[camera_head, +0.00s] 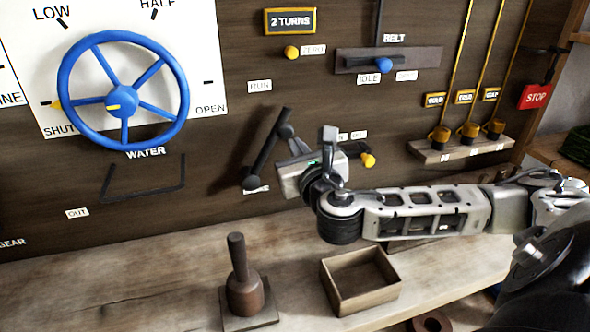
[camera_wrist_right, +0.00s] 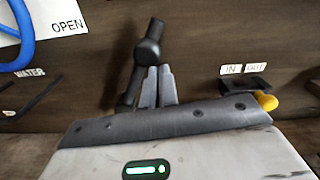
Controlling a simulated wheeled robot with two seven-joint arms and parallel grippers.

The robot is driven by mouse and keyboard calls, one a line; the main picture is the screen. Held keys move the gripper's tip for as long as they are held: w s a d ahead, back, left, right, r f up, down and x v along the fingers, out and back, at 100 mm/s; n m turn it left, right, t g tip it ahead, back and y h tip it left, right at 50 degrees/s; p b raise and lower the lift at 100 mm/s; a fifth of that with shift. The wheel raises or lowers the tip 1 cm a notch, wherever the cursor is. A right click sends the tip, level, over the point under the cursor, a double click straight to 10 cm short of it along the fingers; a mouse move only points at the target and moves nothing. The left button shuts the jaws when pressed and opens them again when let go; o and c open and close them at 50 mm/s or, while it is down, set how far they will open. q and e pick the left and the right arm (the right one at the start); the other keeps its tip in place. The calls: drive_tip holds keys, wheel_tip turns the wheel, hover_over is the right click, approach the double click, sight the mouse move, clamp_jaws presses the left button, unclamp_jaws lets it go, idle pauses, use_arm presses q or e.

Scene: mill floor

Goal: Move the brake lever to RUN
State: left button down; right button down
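The brake lever appears to be the long black bar (camera_head: 264,152) on the dark board, in the middle of the head view. It slants from upper right to lower left, below the RUN label (camera_head: 260,86); a pale label near its lower end is too small to read. In the right wrist view the lever (camera_wrist_right: 136,75) stands just left of the fingertips, with a round black knob near its top. My right gripper (camera_head: 289,138) is at the lever's right side, fingers together with nothing visible between them. Contact with the lever cannot be told. My left gripper is out of view.
A blue water wheel (camera_head: 122,92) is at left. A slider with a blue knob (camera_head: 384,65) is above right, a yellow knob (camera_head: 368,160) right of my gripper. A wooden-handled tool (camera_head: 243,285) and an open box (camera_head: 360,282) stand on the bench below.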

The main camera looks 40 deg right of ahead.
drive_tip(key=shift+w+a+r+p, duration=0.25)
drive_tip(key=shift+a+r+p, duration=0.2)
drive_tip(key=shift+r, duration=0.25)
drive_tip(key=shift+w+a+r, duration=0.15)
drive_tip(key=shift+w+a, duration=0.05)
drive_tip(key=shift+a, duration=0.05)
drive_tip(key=shift+a+p, duration=0.1)
drive_tip(key=shift+p, duration=0.2)
drive_tip(key=shift+a+r, duration=0.1)
drive_tip(key=shift+r, duration=0.05)
